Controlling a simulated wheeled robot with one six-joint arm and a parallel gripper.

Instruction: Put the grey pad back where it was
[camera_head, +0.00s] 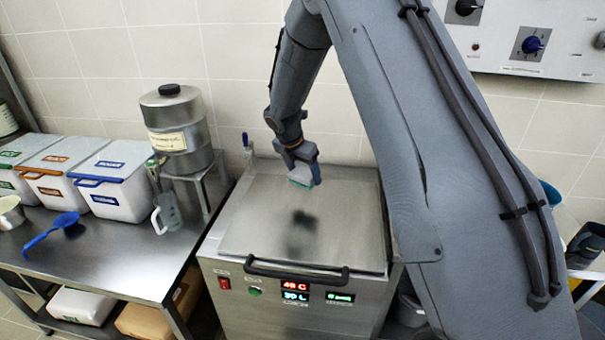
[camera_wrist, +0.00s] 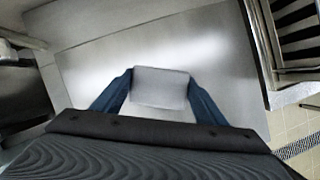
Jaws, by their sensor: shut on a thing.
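The grey pad (camera_wrist: 160,88) is between the two blue fingers of my gripper in the wrist view, and they grip it at its left and right sides. In the head view my gripper (camera_head: 303,177) is above the steel lid of the stockpot unit.
A steel table (camera_head: 110,262) at the left bears white lidded bins (camera_head: 115,180), a blue ladle (camera_head: 50,232), a clear jug (camera_head: 168,212) and a steel dispenser (camera_head: 178,130) on a stand. The lid's black handle (camera_head: 297,271) runs along its front. A control panel (camera_head: 545,40) is on the wall.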

